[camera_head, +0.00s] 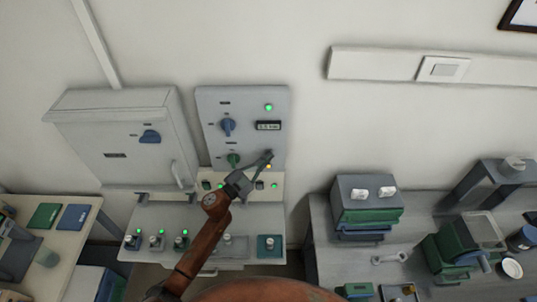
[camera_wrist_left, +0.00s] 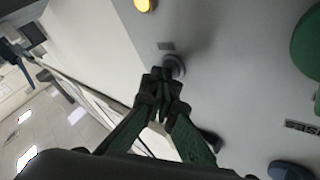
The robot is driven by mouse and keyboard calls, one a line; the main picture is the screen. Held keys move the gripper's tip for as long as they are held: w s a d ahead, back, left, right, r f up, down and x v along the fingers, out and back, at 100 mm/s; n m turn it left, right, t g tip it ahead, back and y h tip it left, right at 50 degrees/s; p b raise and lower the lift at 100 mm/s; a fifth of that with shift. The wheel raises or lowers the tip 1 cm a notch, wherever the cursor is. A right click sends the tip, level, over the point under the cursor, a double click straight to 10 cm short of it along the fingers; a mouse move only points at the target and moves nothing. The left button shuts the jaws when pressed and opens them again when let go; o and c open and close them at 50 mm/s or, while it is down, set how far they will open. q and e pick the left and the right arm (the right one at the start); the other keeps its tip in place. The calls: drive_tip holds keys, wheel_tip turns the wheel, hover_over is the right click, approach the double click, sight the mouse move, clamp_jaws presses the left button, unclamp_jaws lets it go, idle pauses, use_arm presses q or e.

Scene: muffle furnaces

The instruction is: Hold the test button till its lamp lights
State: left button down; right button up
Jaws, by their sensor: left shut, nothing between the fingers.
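A grey upright panel (camera_head: 210,104) on the wall carries a blue knob (camera_head: 228,126), a small display (camera_head: 268,126) and a green knob (camera_head: 233,160). My left gripper (camera_head: 266,160) is shut and empty at the panel's lower right. In the left wrist view its fingertips (camera_wrist_left: 163,78) are at a round grey button (camera_wrist_left: 175,63), partly covering it; I cannot tell whether they press it. A small label sits beside the button. My right gripper is not in view.
A grey cabinet (camera_head: 120,135) is left of the panel. A sloped console (camera_head: 160,217) with several green lamps and knobs lies below. A bench (camera_head: 330,262) at right holds green and grey boxes. A table (camera_head: 75,232) stands at left.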

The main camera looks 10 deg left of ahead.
use_arm(q)
drive_tip(key=shift+s, duration=0.15)
drive_tip(key=shift+s+d+p, duration=0.15)
drive_tip(key=shift+s+p, duration=0.3)
drive_tip(key=shift+s, duration=0.3)
drive_tip(key=s+p, duration=0.1)
drive_tip(key=s, duration=0.1)
drive_tip(key=s+d+p, duration=0.1)
drive_tip(key=s, duration=0.1)
drive_tip(key=shift+s, duration=0.4)
